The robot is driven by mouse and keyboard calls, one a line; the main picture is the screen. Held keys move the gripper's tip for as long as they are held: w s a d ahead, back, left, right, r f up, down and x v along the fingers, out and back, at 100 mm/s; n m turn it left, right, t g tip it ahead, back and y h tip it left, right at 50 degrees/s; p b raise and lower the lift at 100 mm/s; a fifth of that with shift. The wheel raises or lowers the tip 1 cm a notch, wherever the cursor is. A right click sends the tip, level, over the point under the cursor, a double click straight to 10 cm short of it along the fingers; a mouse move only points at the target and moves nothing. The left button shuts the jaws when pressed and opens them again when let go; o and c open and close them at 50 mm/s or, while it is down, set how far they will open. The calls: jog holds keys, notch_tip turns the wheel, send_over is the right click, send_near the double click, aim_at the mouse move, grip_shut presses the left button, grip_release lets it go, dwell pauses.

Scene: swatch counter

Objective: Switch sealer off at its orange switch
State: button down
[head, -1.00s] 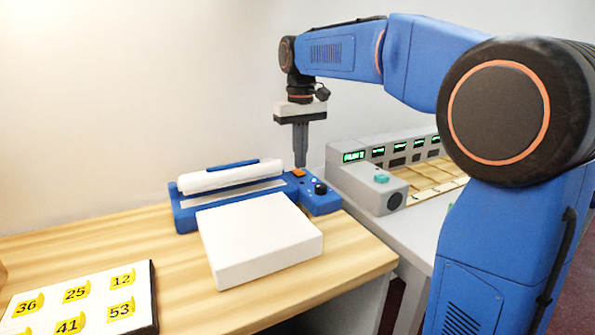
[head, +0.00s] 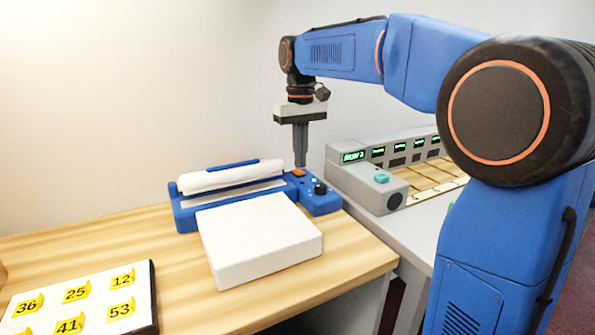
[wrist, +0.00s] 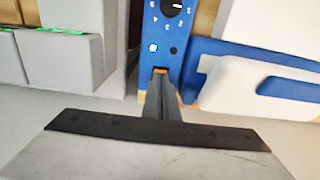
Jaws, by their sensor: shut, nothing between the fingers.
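The blue sealer (head: 184,213) stands at the back of the wooden counter, with a white roll across it and a control panel at its right end. Its orange switch (head: 298,173) is on that panel, close to a black dial (head: 320,187). My gripper (head: 300,164) is shut and empty, pointing down with its tips right at or just above the switch. In the wrist view the fingertips (wrist: 160,78) cover much of the orange switch (wrist: 161,71). I cannot tell whether they touch it. A small light (wrist: 153,48) on the panel glows bluish white.
A white block (head: 260,240) sits in front of the sealer. A numbered card board (head: 98,290) lies at the front left. A grey machine (head: 362,187) with green displays and a teal button stands to the right.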

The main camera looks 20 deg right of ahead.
aim_at(300, 172)
jog(key=shift+f, duration=0.75)
dwell(0.6)
notch_tip(300, 172, up, 7)
dwell(1.0)
jog(key=shift+s, duration=0.1)
